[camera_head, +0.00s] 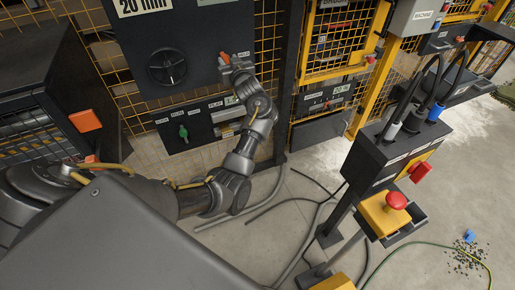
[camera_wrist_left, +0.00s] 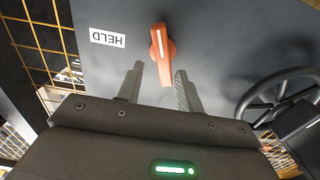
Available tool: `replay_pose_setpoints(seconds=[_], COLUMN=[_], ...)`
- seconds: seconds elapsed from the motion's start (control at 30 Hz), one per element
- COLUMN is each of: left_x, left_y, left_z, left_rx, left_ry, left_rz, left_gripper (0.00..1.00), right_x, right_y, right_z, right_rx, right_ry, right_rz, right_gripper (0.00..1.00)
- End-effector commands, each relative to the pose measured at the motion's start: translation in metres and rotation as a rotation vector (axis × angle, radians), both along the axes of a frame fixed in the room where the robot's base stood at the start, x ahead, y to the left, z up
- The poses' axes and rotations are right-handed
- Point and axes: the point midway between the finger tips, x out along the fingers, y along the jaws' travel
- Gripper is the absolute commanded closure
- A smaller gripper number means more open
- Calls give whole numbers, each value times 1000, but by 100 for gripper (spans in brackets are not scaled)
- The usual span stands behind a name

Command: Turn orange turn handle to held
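The orange turn handle (camera_wrist_left: 162,52) sits on the dark panel, with a white line along it. In the left wrist view it points nearly up and down, and a white HELD label (camera_wrist_left: 107,38), seen upside down, is to its left. The handle also shows small in the head view (camera_head: 224,58), at the panel's lower right. My left gripper (camera_wrist_left: 162,88) is open, its two fingers on either side of the handle's lower end. I cannot tell whether they touch it. In the head view my left gripper (camera_head: 233,66) is at the handle. My right gripper is not in view.
A black handwheel (camera_head: 167,67) is on the same panel. A green handle (camera_head: 183,133) is on the lower panel. A pedestal with a red emergency button (camera_head: 396,200) stands at the right. Cables lie on the floor. Yellow mesh fencing surrounds the panel.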

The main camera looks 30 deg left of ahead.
Motion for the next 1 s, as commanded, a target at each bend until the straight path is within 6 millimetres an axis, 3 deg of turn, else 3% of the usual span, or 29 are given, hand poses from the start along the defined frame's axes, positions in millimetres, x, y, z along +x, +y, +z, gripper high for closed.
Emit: replay_pose_setpoints(seconds=[0.43, 0.7, 1.0], left_x=[-51, -31, -30], left_y=[-78, -99, -122], left_z=[-3, -52, -112], left_rx=[2, 54, 73], left_ry=[13, 152, 288], left_rz=[-12, -146, -276], left_gripper=[64, 64, 64], right_x=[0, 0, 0], right_y=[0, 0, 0], right_z=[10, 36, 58], right_rx=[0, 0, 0], right_ry=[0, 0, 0], right_rz=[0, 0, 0], right_gripper=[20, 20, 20])
